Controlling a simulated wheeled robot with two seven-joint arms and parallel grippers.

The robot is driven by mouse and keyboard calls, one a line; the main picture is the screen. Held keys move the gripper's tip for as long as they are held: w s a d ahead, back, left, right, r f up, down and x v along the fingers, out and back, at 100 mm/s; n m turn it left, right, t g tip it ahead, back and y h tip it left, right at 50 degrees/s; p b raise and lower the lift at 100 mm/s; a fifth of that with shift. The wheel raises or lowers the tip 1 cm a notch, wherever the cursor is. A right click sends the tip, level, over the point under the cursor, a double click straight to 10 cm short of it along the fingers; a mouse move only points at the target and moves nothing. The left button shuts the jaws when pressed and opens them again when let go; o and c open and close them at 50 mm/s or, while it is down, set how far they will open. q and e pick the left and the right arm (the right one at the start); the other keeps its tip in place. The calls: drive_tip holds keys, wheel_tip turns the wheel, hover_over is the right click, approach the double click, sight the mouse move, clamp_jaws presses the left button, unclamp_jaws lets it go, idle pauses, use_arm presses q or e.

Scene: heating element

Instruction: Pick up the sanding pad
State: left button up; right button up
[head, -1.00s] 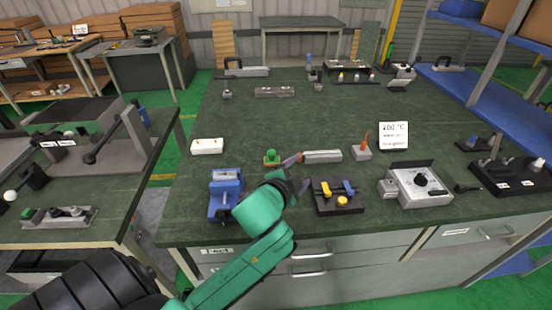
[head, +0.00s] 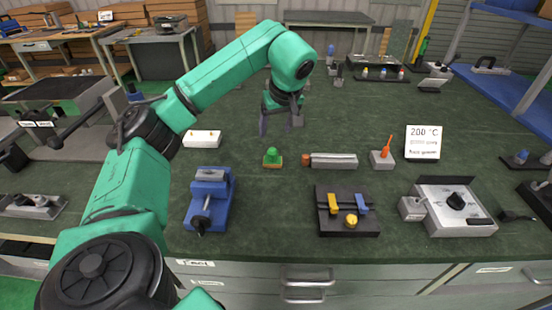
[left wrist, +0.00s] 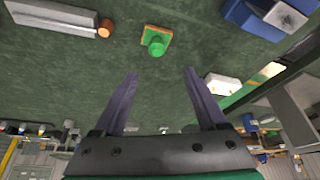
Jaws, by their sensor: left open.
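The sanding pad (head: 272,158) looks like a small block with a green knob and an orange-brown edge. It lies flat on the green tabletop, between the white block and the grey cylinder. In the left wrist view the pad (left wrist: 157,41) is beyond the fingertips, near the middle top. My left gripper (head: 279,127) is open and empty, with its fingers pointing down, above the table and apart from the pad. In the left wrist view the two fingers of the left gripper (left wrist: 160,74) stand wide apart. My right gripper is not in view.
A blue vise (head: 209,197) stands at the front left. A white block (head: 202,139) is left of the pad. A grey cylinder with an orange end (head: 333,161) is close to its right. A black fixture (head: 346,224) and a grey control box (head: 455,208) stand front right.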

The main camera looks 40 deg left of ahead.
sight(273, 150)
use_arm(q)
drive_tip(key=x, duration=0.4)
drive_tip(key=p+x, duration=0.1)
drive_tip(key=x, duration=0.7)
drive_tip(key=shift+w+d+f+p, duration=0.25)
drive_tip(key=shift+f+p, duration=0.1)
drive_tip(key=shift+f, duration=0.1)
drive_tip(key=c, duration=0.4)
drive_tip(key=shift+r, duration=0.1)
clamp_jaws()
